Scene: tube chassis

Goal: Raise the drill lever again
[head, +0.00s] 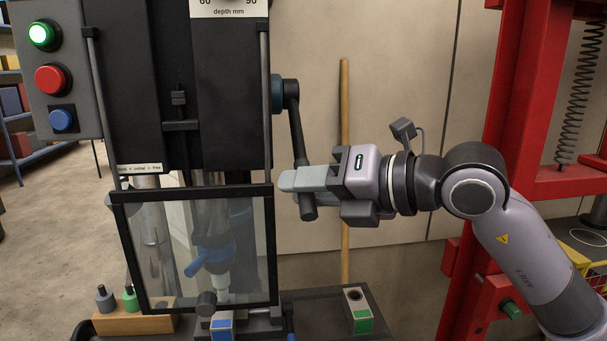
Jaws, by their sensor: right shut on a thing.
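The drill lever (298,125) is a dark bar on the right side of the black drill head (235,90). It hangs down from a hub (282,92), tilted slightly to the right toward its lower end. My right gripper (300,182) comes in from the right and is shut on the lever near its lower end. The grey fingers hide part of the lever, and its dark end (308,212) shows below them. My left gripper is not in view.
A clear guard (258,245) in a black frame stands before the spindle. A control box with green, red (54,79) and blue buttons is at left. A red press frame (510,90) stands at right, behind my arm. A green-marked block (357,310) sits on the bench.

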